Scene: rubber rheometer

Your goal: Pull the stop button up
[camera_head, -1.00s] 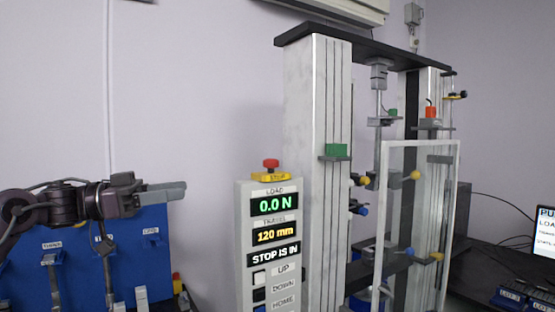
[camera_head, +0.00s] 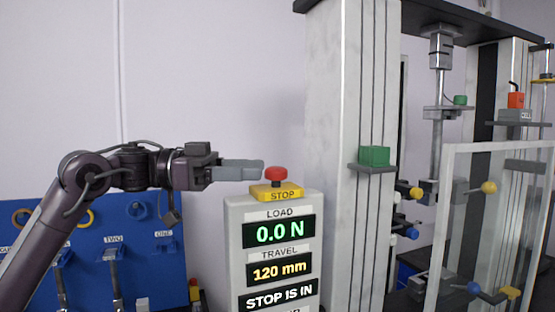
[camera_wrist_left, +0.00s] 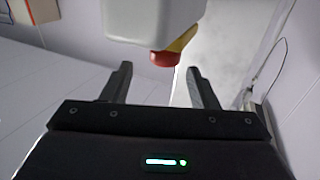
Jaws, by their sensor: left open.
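The red stop button (camera_head: 276,174) sits on a yellow base marked STOP (camera_head: 283,195), on top of the grey control box (camera_head: 240,240). The box's display (camera_head: 276,297) reads STOP IS IN. My left gripper (camera_head: 256,171) reaches in from the left at the button's height, its fingertips close to the button's left side. In the left wrist view the gripper (camera_wrist_left: 159,68) is open and empty. There the red button (camera_wrist_left: 163,59) shows just ahead of the fingertips, roughly centred between them. Whether a finger touches it I cannot tell. My right gripper is not in view.
The tall test frame (camera_head: 350,80) stands right of the control box, with a green block (camera_head: 374,156) on a small shelf. A clear guard panel (camera_head: 440,215) is farther right. A blue tool board (camera_head: 90,270) is behind my left arm.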

